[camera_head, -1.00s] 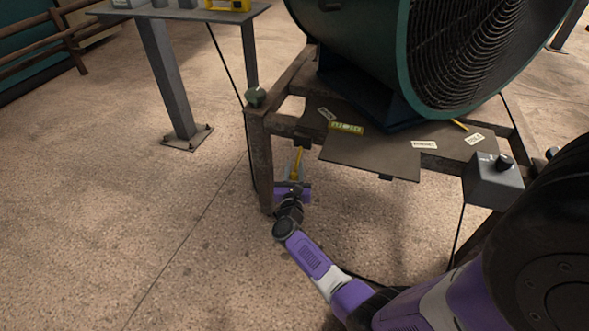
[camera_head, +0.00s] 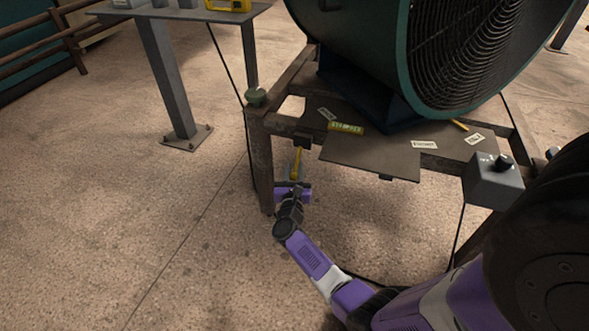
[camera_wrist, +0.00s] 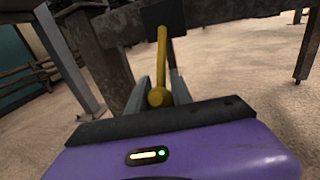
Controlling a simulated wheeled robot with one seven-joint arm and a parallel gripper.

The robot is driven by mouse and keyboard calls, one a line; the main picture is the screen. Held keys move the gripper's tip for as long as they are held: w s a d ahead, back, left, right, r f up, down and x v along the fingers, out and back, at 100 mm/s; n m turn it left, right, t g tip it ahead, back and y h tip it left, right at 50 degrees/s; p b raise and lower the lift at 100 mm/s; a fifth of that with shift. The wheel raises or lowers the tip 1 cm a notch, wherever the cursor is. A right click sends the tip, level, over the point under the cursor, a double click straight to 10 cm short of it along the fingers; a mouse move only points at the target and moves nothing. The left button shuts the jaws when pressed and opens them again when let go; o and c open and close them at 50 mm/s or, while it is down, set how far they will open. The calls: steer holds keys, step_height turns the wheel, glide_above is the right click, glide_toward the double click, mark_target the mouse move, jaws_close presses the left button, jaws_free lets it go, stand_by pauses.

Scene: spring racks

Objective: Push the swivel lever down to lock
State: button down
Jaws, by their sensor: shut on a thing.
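The yellow swivel lever (camera_head: 298,160) hangs down from under the left end of the rack frame. In the wrist view the lever (camera_wrist: 164,65) comes down from a dark block (camera_wrist: 163,17) under a rusty beam and ends in a round knob. My gripper (camera_head: 295,176) is at the lower end of the lever. In the wrist view my gripper (camera_wrist: 164,95) has its two grey fingers on either side of the lever, just around the knob. The fingers are shut on the lever.
The rusty rack frame (camera_head: 259,165) has a leg just left of my gripper. A large green fan (camera_head: 370,50) stands on the rack. A grey control box (camera_head: 492,182) with a black knob is at the right.

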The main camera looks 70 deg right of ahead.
mark_target(293, 179)
steer(key=shift+a, duration=0.15)
steer(key=shift+a+b, duration=0.1)
steer(key=shift+b, duration=0.2)
steer(key=c, duration=1.1)
jaws_free()
steer(key=shift+r, duration=0.1)
steer(key=shift+c, duration=0.2)
steer(key=shift+p+v, duration=0.9)
steer(key=shift+v, duration=3)
